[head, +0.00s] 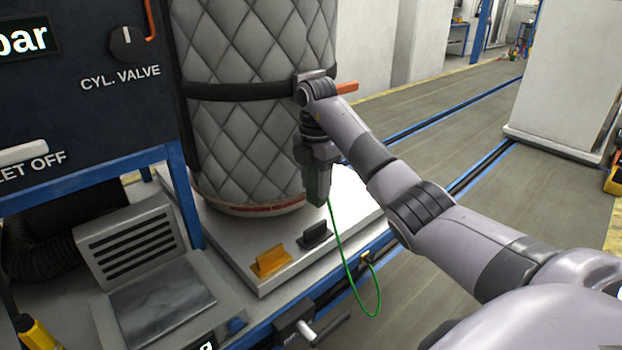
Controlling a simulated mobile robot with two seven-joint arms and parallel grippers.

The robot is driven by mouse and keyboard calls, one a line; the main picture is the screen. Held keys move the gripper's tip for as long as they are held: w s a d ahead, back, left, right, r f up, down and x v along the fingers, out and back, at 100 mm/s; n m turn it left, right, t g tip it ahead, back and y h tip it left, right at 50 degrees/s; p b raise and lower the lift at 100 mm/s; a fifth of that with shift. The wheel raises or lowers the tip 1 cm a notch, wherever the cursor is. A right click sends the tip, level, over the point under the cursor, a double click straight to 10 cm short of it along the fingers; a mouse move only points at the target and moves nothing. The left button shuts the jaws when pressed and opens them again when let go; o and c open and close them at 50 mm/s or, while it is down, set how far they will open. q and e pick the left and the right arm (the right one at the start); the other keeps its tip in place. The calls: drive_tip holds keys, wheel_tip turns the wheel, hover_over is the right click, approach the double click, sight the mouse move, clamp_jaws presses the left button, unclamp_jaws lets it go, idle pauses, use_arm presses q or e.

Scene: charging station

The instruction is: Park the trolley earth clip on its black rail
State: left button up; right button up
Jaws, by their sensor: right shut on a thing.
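My right gripper (316,172) reaches in from the right and points down, shut on the green earth clip (317,190). A thin green cable (339,244) runs from the clip, hangs in a loop and ends at a small yellow fitting on the trolley's edge. The black rail (315,235) stands on the white trolley deck, below the clip and apart from it in the picture. The exact height of the clip above the rail is hard to judge. My left gripper is not in view.
An orange-yellow rail (271,261) stands left of the black one. A quilted grey cylinder (258,120) with a black strap rises close behind the rails. A dark panel (90,70) on a blue frame stands at left.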

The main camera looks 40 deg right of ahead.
drive_tip(key=shift+w, duration=0.15)
drive_tip(key=shift+d, duration=0.1)
idle(0.3)
drive_tip(key=shift+f+b, duration=1.1)
drive_tip(key=shift+f, duration=1.8)
drive_tip(key=shift+p, duration=0.45)
drive_tip(key=shift+p, duration=0.3)
drive_tip(key=shift+p, duration=0.3)
